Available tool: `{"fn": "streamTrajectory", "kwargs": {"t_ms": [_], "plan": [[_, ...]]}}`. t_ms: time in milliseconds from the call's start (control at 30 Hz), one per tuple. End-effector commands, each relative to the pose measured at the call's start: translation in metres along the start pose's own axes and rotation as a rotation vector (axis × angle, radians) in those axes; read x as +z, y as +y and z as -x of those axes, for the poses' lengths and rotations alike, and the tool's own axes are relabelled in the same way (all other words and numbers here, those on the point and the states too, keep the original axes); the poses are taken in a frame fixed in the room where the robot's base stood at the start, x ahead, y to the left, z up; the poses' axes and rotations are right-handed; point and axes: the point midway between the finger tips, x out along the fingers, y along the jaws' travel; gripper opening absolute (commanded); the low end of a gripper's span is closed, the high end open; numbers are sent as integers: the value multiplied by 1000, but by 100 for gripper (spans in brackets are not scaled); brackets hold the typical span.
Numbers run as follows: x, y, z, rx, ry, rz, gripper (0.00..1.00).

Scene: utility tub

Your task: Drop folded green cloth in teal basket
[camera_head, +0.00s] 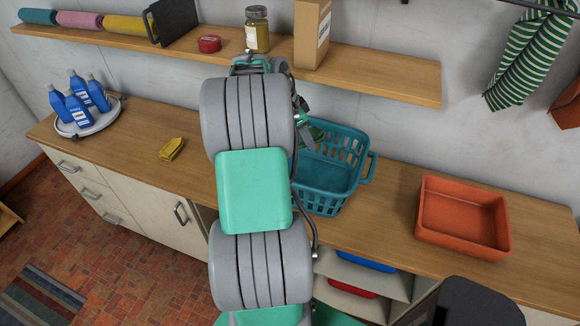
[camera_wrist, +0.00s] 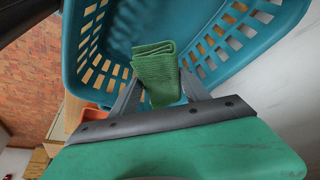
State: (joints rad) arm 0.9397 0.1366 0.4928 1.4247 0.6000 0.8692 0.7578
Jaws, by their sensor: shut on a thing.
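The teal basket (camera_head: 345,150) stands on the wooden counter just right of my arm; it also fills the upper part of the wrist view (camera_wrist: 105,35). My gripper (camera_wrist: 160,88) is shut on the folded green cloth (camera_wrist: 156,65), which sticks out beyond the fingertips towards the basket. In the wrist view the cloth shows against the inside of the basket. In the head view the cloth (camera_head: 313,133) shows only in part at the basket's left side, as my arm hides much of the gripper. I cannot tell whether the cloth touches the basket.
An orange-red tub (camera_head: 462,216) stands to the right on the counter (camera_head: 395,205). A yellow item (camera_head: 172,149) lies left of my arm. Blue bottles stand on a round tray (camera_head: 88,124) at far left. A wall shelf (camera_head: 385,80) with a jar (camera_head: 257,30) and box runs behind.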

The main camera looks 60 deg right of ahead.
Motion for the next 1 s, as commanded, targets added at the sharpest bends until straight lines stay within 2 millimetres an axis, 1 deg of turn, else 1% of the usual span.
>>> {"fn": "streamTrajectory", "kwargs": {"t_ms": [33,233,367,567,600,867,900,1000], "plan": [[4,1,-12,3,-1,-2,16],[13,1,-37,3,0,-3,16],[16,1,-43,1,0,-1,16],[17,0,-42,0,0,0,16],[17,0,-42,0,0,1,56],[17,0,-41,0,0,2,78],[18,0,-41,0,0,2,79],[18,0,-41,0,0,2,79]]}}
